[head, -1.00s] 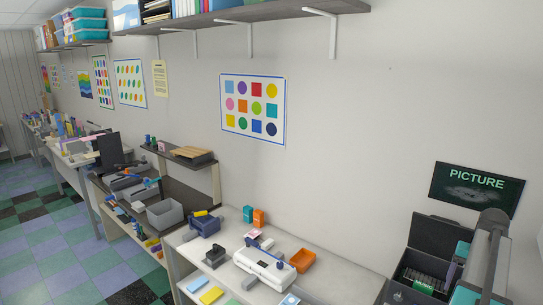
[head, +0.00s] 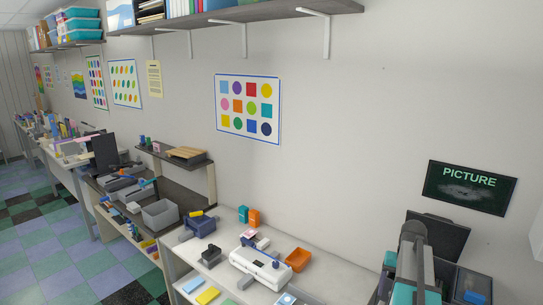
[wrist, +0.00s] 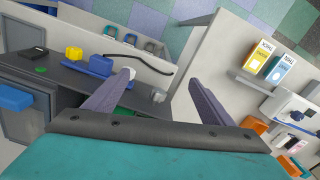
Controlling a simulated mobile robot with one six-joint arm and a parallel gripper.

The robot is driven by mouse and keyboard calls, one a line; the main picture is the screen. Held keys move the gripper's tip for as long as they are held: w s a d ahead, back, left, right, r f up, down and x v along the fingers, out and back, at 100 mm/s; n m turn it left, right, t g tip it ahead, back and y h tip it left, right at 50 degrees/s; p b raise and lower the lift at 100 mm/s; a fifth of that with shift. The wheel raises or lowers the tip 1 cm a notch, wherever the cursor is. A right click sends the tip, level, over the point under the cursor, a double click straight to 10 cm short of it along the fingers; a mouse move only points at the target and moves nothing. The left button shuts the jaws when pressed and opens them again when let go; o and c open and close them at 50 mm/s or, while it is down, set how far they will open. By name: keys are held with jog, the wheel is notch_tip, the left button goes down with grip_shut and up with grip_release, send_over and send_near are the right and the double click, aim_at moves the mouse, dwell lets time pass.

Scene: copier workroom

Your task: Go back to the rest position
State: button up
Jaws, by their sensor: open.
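My gripper (wrist: 160,80) shows in the wrist view with its two grey fingers spread wide apart and nothing between them. Behind the fingers is a teal body with a dark bar. In the head view my arm rises at the lower right, in front of a dark upright panel (head: 449,240); the fingers cannot be made out there. The gripper appears clear of the things around it in the wrist view.
A white bench holds a white machine (head: 262,265), an orange tray (head: 298,259) and a blue holder (head: 196,224). A wall shelf (head: 290,14) hangs above.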

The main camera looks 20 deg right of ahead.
jog(key=w+a+f+n, duration=0.1)
jog(key=a+f+n, duration=0.35)
jog(key=a, duration=1.05)
jog(key=w+a+f+n, duration=0.1)
jog(key=a+f, duration=0.6)
jog(key=a, duration=0.7)
jog(key=w+a+f+n, duration=0.1)
jog(key=a+f+n, duration=0.35)
jog(key=a, duration=1.05)
jog(key=s+f+m+g+b, duration=0.1)
jog(key=s+f+g+b, duration=0.2)
jog(key=s+f, duration=1)
jog(key=s+f+g+b, duration=0.2)
jog(key=s+f+b, duration=0.8)
jog(key=f, duration=1)
jog(key=s, duration=0.3)
jog(key=shift+a+f+m+g, duration=0.15)
jog(key=shift+f+m+g, duration=0.05)
jog(key=shift+m+g, duration=0.2)
